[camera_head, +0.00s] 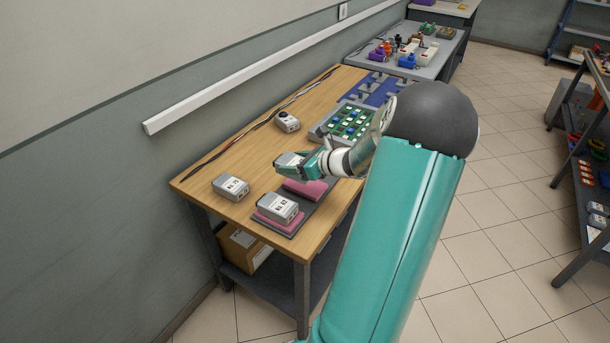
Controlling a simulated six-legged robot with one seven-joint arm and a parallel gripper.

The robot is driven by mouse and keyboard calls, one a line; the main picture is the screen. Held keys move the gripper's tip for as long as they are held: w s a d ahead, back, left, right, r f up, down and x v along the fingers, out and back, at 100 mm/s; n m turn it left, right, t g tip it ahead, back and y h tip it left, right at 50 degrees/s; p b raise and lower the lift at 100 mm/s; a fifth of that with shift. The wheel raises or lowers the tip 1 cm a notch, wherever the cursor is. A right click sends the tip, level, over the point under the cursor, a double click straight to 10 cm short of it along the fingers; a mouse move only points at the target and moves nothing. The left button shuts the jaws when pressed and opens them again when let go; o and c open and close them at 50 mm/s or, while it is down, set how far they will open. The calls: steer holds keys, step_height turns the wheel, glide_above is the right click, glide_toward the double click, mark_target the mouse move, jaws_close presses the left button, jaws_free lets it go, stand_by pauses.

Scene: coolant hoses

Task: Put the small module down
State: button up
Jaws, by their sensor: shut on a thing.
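A small grey module (288,160) with a pale top is held in my gripper (293,167). The teal fingers are shut on it, and it is above the wooden table (230,190), near a pink pad (304,188) on a dark tray (316,205). My gripper and wrist partly hide the module and the back of the tray. I cannot tell the gap between the module and the pad below.
A labelled module (277,207) sits on the nearer pink pad (268,222). Another labelled module (231,187) stands on bare wood at left. Cables run along the wall side.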

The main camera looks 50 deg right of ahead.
steer(key=d+f, duration=0.3)
steer(key=w+d+f, duration=0.1)
steer(key=d+f, duration=0.2)
steer(key=shift+w+f, duration=0.2)
steer(key=shift+d+f, duration=0.15)
steer(key=shift+f, duration=1.5)
steer(key=shift+f, duration=0.1)
steer(key=o, duration=1.3)
steer(key=shift+c, duration=0.2)
steer(key=shift+s+r, duration=0.25)
steer(key=shift+s, duration=0.1)
steer(key=v, duration=1.1)
